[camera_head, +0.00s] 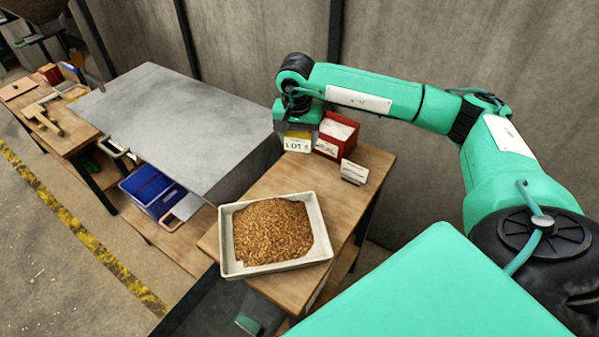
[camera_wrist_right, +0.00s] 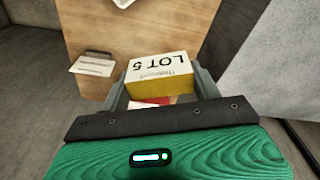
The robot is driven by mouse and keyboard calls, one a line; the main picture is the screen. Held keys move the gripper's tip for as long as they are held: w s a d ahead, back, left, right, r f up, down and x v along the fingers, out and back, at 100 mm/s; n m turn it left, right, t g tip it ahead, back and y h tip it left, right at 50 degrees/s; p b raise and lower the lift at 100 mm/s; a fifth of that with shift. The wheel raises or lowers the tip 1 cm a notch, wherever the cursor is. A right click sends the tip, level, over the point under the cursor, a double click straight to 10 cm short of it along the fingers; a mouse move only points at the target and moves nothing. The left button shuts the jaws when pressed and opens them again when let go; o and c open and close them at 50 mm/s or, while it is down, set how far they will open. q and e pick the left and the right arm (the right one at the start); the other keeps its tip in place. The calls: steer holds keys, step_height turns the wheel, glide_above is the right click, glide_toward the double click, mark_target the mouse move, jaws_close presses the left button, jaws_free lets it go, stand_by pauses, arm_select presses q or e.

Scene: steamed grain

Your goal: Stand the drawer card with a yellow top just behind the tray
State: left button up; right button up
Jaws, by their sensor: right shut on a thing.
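The drawer card with a yellow top (camera_head: 298,144) has a white face reading "LOT 5". It hangs upright below my right gripper (camera_head: 298,128), which is shut on it, at the table's back left, behind the tray. In the right wrist view the card (camera_wrist_right: 158,68) sits between the fingers of my right gripper (camera_wrist_right: 163,85). I cannot tell whether its lower edge touches the table. The tray (camera_head: 228,240) is white, filled with brown grain, and stands at the table's front. My left gripper is not in view.
A red box (camera_head: 327,147) with white cards stands right beside the held card. Another small white card stand (camera_head: 354,171) is to its right. A large grey metal cabinet (camera_head: 190,115) borders the table on the left. Bare wood lies between tray and cards.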

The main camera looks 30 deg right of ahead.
steer(key=p, duration=0.2)
glide_above(299, 182)
steer(key=f, duration=1)
steer(key=shift+s+a, duration=0.1)
steer(key=shift+a, duration=0.1)
step_height(299, 182, down, 4)
steer(key=shift+r+p, duration=0.1)
steer(key=shift+p, duration=0.7)
steer(key=shift+f, duration=0.25)
steer(key=shift+f, duration=0.1)
steer(key=o, duration=0.6)
steer(key=shift+b, duration=0.3)
steer(key=shift+c, duration=0.2)
steer(key=o, duration=0.4)
steer(key=shift+o, duration=0.2)
